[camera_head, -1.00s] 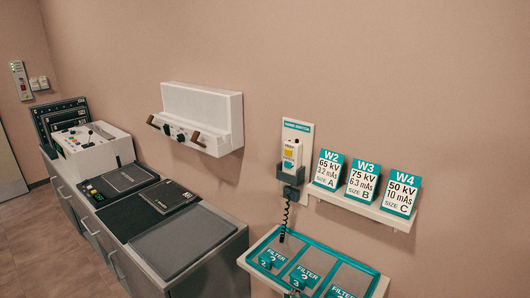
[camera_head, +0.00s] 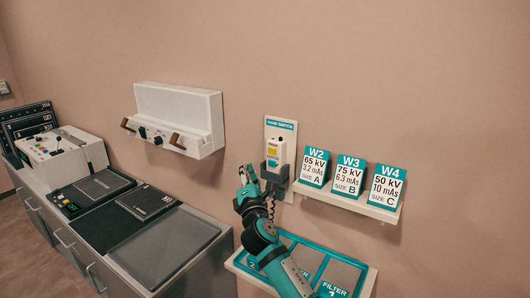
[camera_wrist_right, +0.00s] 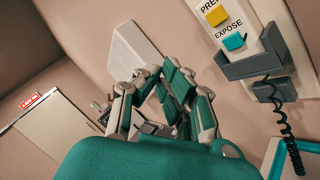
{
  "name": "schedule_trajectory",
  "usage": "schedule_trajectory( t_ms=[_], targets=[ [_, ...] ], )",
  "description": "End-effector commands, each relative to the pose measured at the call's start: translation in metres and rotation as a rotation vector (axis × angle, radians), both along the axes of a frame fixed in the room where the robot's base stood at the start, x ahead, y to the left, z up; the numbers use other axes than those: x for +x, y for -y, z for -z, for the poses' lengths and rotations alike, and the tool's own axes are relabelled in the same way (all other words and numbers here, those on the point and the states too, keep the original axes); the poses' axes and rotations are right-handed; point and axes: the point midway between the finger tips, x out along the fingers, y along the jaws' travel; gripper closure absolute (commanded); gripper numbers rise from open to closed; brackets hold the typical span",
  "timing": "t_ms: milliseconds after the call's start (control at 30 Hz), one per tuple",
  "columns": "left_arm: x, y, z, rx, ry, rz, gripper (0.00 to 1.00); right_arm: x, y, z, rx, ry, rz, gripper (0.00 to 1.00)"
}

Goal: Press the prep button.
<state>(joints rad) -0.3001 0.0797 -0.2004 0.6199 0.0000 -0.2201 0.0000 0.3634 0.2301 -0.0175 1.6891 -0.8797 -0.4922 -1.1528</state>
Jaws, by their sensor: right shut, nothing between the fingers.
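The yellow prep button (camera_head: 272,150) is on the white hand switch (camera_head: 279,142), which stands in a dark grey holder (camera_head: 277,172) on a wall panel. In the right wrist view the yellow prep button (camera_wrist_right: 217,16) is at the top right under the letters "PRE", with a blue expose button (camera_wrist_right: 234,42) below it. My right gripper (camera_head: 248,173) is shut and empty, just left of the holder and lower than the prep button, apart from it. Its fingers (camera_wrist_right: 160,80) show in the wrist view, left of the switch. My left gripper is not in view.
A coiled black cord (camera_wrist_right: 287,130) hangs below the holder. A shelf (camera_head: 345,203) with W2, W3 and W4 cards is to the right. The filter tray (camera_head: 362,283) is below, partly behind my arm. A white wall box (camera_head: 180,112) is to the left.

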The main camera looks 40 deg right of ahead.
Motion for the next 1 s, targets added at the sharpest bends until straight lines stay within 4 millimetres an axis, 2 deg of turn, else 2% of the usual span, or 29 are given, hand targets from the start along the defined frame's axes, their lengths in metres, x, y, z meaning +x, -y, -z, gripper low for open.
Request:
schedule_trajectory(
  t_ms=[467,1000],
  targets=[
    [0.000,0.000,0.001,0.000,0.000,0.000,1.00,0.002,0.004,-0.002,-0.009,0.001,0.004,1.00],
    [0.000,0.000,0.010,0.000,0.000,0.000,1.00,0.028,0.066,-0.001,-0.009,0.002,0.002,1.00]
  ],
)
